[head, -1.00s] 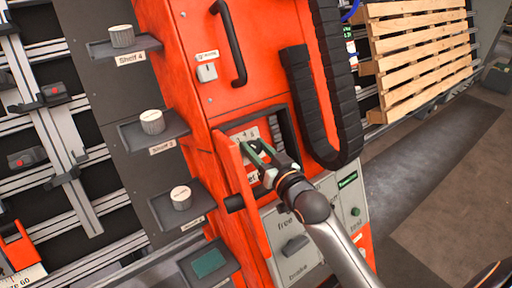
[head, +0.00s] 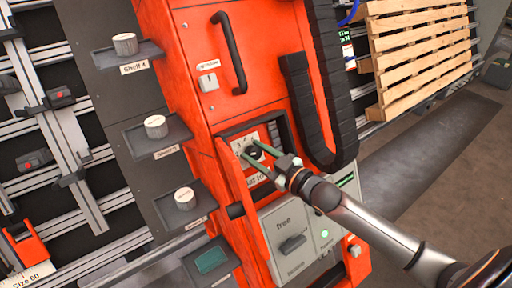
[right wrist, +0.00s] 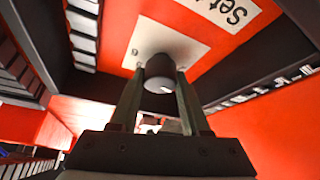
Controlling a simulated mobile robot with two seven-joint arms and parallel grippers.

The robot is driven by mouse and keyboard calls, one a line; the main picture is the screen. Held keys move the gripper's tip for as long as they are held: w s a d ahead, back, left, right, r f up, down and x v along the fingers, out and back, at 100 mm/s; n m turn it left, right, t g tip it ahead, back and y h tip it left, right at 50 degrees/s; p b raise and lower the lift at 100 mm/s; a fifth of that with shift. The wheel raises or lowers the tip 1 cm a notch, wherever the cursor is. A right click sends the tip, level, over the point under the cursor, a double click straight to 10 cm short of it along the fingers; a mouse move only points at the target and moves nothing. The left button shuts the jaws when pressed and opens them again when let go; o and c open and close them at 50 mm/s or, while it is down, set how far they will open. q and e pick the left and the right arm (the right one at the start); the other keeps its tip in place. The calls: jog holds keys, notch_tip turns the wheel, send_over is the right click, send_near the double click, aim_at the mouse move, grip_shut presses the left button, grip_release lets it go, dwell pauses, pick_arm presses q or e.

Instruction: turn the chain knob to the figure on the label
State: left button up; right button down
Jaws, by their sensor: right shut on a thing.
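The chain knob (right wrist: 160,72) is a dark round knob on a pale dial plate (head: 240,140) inside a recess of the orange cabinet. My right gripper (head: 257,153) reaches into the recess, with its green fingers on either side of the knob. In the right wrist view the fingers (right wrist: 160,95) are shut on the knob. The label (head: 256,180) below the dial is partly covered by the fingers. In the right wrist view the label (right wrist: 222,12) shows "Set" and is cut off, so I cannot read its figure. My left gripper is not in view.
An orange flap (head: 245,200) stands open at the recess's left edge. A black cable chain (head: 318,130) hangs to the right. Below is a grey panel (head: 290,225) marked "free". Shelves with white-topped knobs (head: 155,126) stand left, and a wooden pallet (head: 420,45) is at back right.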

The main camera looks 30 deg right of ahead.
jog(key=shift+r+n+g+y+p, duration=0.1)
jog(key=shift+n+g+y+p, duration=0.3)
jog(key=shift+n, duration=0.7)
jog(key=shift+c, duration=1.9)
grip_release()
jog(key=shift+s+d, duration=0.25)
jog(key=shift+s, duration=0.4)
jog(key=v, duration=1.1)
